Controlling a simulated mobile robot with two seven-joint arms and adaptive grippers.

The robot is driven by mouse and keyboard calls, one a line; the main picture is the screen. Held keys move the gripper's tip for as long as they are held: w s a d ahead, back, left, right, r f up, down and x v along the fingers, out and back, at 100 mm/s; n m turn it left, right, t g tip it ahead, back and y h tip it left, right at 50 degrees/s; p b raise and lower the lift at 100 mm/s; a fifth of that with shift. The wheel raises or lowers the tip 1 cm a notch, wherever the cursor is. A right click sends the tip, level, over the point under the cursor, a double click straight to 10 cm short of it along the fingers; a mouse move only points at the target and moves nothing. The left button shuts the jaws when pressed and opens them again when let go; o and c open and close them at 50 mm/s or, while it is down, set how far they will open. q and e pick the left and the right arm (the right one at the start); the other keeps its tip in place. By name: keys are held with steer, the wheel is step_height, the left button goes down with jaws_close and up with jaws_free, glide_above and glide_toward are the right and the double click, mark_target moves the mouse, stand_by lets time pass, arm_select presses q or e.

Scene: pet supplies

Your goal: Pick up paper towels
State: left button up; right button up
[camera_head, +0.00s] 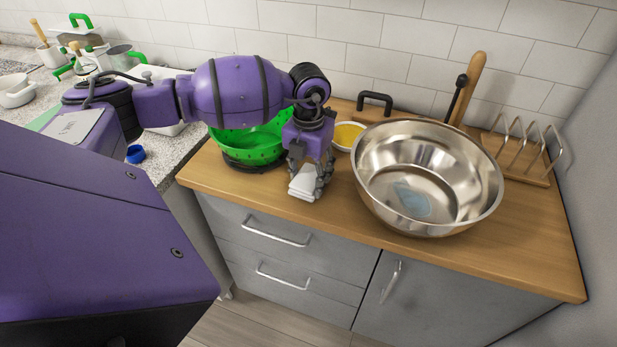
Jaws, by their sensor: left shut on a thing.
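The paper towels (304,183) show as a small white folded stack over the wooden counter, just left of the large metal bowl. My left gripper (308,178) points down from above and is shut on the paper towels, with its fingers on either side of them. I cannot tell whether the stack still touches the counter. My right gripper is not in view.
A shiny metal bowl (468,205) stands right of my left gripper. A green colander (243,148) is behind it on the left, and a small bowl with yellow contents (348,135) is behind. A wire rack (522,150) stands at the far right. The counter's front strip (270,203) is clear.

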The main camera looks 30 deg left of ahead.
arm_select(q)
step_height(320, 180, up, 2)
steer(key=shift+r, duration=0.25)
steer(key=s+d+r, duration=0.2)
steer(key=r, duration=0.1)
steer(key=s+d+r, duration=0.1)
steer(key=r, duration=0.1)
steer(key=shift+s+r, duration=0.15)
steer(key=s+d+r, duration=0.4)
steer(key=s+d, duration=0.2)
steer(key=s, duration=0.1)
steer(key=shift+s+r, duration=0.25)
steer(key=shift+r, duration=0.05)
